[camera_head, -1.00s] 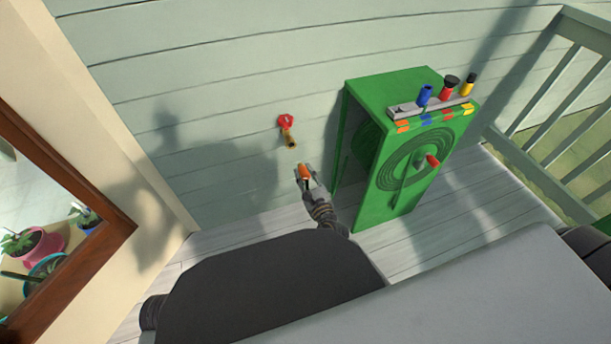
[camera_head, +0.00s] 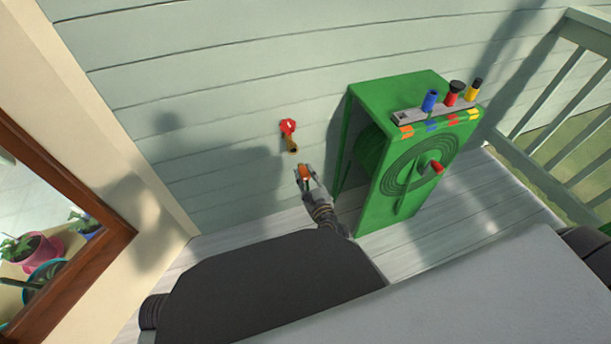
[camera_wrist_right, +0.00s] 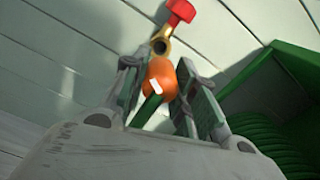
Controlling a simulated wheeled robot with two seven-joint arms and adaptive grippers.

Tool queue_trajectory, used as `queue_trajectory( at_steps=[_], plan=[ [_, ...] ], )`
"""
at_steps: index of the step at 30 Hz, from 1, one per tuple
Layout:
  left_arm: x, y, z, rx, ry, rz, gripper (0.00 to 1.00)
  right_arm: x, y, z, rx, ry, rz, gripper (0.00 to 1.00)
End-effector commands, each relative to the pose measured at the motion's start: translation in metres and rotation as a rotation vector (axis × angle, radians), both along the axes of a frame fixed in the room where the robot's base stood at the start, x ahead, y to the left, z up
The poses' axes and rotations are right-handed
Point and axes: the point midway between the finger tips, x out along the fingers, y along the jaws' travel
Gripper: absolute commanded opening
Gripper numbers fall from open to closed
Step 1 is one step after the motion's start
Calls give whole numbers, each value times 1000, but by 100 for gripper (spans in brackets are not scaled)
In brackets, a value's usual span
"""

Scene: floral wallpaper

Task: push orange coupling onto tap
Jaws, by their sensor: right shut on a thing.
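The orange coupling (camera_head: 304,171) is held between the fingers of my right gripper (camera_head: 306,174), which is shut on it. In the right wrist view the coupling (camera_wrist_right: 160,78) sits between the two fingers, with a green piece below it. The brass tap (camera_head: 292,145) with a red handle (camera_head: 288,126) juts from the wall. In the head view the coupling is a little below the tap, with a small gap. In the wrist view the tap's round mouth (camera_wrist_right: 160,46) shows just above the coupling; whether they touch there cannot be told. My left gripper is not in view.
A green hose reel cabinet (camera_head: 425,94) stands close to the right of my gripper, with blue, red and yellow fittings on its top rail. Pale siding (camera_head: 220,75) is behind.

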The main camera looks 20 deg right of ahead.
Motion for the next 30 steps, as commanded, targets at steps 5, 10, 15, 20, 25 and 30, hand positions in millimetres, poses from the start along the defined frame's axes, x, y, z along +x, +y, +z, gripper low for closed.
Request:
queue_trajectory(
  at_steps=[5, 10, 15, 20, 25, 30],
  plan=[
    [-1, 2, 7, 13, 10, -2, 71, 0, 0, 1, -27, 0, 2, 3],
    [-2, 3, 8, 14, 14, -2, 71, 10, 0, 1, -27, -3, 1, 3],
    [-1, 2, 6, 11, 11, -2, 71, 20, 1, 1, -28, -3, 1, 3],
    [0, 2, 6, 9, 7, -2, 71, 29, 1, 0, -27, -2, 0, 3],
    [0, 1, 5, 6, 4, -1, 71, 40, 1, 0, -26, -1, 0, 3],
    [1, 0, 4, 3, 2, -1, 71, 49, 2, 0, -28, -2, 0, 3]
  ],
)
